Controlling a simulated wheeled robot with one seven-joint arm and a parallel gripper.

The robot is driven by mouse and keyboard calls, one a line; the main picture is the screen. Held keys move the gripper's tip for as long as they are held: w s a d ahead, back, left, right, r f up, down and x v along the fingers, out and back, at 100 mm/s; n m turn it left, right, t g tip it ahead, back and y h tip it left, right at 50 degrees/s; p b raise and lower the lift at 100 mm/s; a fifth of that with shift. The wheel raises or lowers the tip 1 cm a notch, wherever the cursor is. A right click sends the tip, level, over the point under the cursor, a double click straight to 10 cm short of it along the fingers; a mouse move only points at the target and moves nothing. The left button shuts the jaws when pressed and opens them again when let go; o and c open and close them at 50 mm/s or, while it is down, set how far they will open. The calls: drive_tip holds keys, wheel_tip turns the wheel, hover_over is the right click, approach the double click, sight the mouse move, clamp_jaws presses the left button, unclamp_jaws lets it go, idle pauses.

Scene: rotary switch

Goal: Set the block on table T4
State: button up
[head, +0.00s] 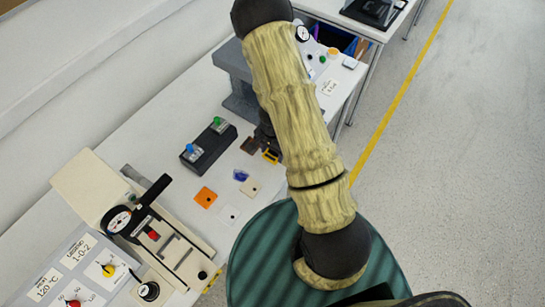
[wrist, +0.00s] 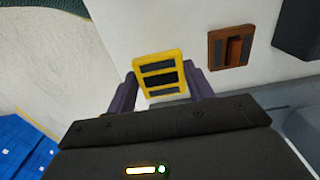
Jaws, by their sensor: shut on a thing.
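A yellow block (wrist: 158,63) with dark slots sits between the two fingers of my gripper (wrist: 160,92) in the wrist view. My gripper is shut on it. In the head view the yellow block (head: 271,156) shows just beside the dark gripper (head: 266,143), over the edge of the long white table (head: 215,170). I cannot tell how high the block is above the table. No T4 label is readable, so I cannot tell which table is T4.
A brown slotted piece (head: 250,145) lies beside the block. Nearby are a dark switch box (head: 208,150), an orange tile (head: 206,197) and a beige tile (head: 250,187). A gauge device (head: 150,230) and a panel with knobs (head: 75,270) stand at lower left. Free floor lies right.

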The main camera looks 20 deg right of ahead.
sight(272, 154)
drive_tip(key=shift+f+b, duration=0.9)
drive_tip(key=shift+f, duration=0.8)
drive_tip(key=shift+f, duration=0.2)
drive_tip(key=o, duration=1)
drive_tip(key=shift+r, duration=0.1)
drive_tip(key=shift+r, duration=0.15)
wheel_tip(272, 154, up, 12)
drive_tip(key=p, duration=0.6)
